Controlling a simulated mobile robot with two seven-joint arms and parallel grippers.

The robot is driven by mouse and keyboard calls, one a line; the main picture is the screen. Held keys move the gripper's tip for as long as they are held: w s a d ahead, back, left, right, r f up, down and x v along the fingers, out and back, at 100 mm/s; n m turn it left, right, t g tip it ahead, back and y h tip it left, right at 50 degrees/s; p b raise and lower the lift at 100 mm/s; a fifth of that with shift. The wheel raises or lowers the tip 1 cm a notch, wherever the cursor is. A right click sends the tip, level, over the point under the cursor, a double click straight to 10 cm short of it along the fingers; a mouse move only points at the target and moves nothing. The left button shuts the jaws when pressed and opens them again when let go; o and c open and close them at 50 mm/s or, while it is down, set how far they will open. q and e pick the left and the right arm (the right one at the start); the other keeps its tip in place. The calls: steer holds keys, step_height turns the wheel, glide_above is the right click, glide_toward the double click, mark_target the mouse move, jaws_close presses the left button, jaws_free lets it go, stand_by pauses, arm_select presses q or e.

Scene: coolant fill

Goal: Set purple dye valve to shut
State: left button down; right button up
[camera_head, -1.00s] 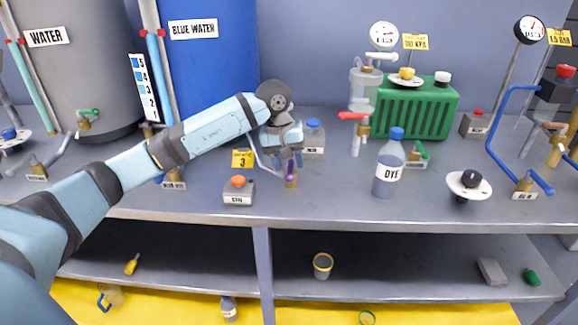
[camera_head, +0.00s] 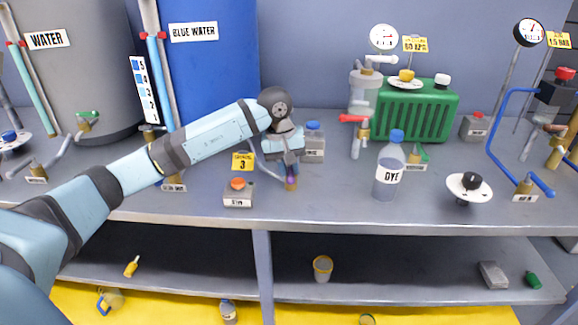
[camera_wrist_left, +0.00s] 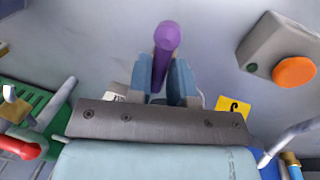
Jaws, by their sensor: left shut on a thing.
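The purple dye valve (camera_head: 291,183) stands on the bench behind the front edge, with a brass body and a purple handle. In the left wrist view the purple handle (camera_wrist_left: 165,42) sits between the two blue-grey fingers of my left gripper (camera_wrist_left: 167,82). My left gripper (camera_head: 290,162) comes down on the valve from above and is shut on the handle. In the head view the gripper hides most of the handle, so its exact angle is hard to tell. My right gripper is not in view.
A grey box with an orange button (camera_head: 238,184) stands just left of the valve, below a yellow tag marked 3 (camera_head: 242,161). A DYE bottle (camera_head: 389,168) stands farther right.

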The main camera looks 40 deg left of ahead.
arm_select(q)
steer(key=n, duration=0.4)
steer(key=shift+w+d+n+t+y, duration=0.3)
steer(key=shift+w+d, duration=0.05)
steer(key=shift+d, duration=0.05)
steer(key=n, duration=0.3)
steer(key=w+n+p, duration=0.1)
steer(key=shift+d+y, duration=0.25)
steer(key=shift+y, duration=0.15)
steer(key=n, duration=0.2)
steer(key=w+n+y+p, duration=0.1)
steer(key=n, duration=0.2)
steer(key=shift+r+n, duration=0.1)
steer(key=shift+n, duration=0.2)
steer(key=shift+w+n+y+p, duration=0.15)
steer(key=shift+w+n+p, duration=0.05)
steer(key=shift+n, duration=0.6)
steer(key=shift+w+n+y+p, duration=0.15)
steer(key=shift+w+n, duration=0.05)
steer(key=shift+n, duration=0.6)
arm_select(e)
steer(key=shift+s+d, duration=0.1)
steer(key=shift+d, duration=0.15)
arm_select(q)
steer(key=shift+a, duration=0.1)
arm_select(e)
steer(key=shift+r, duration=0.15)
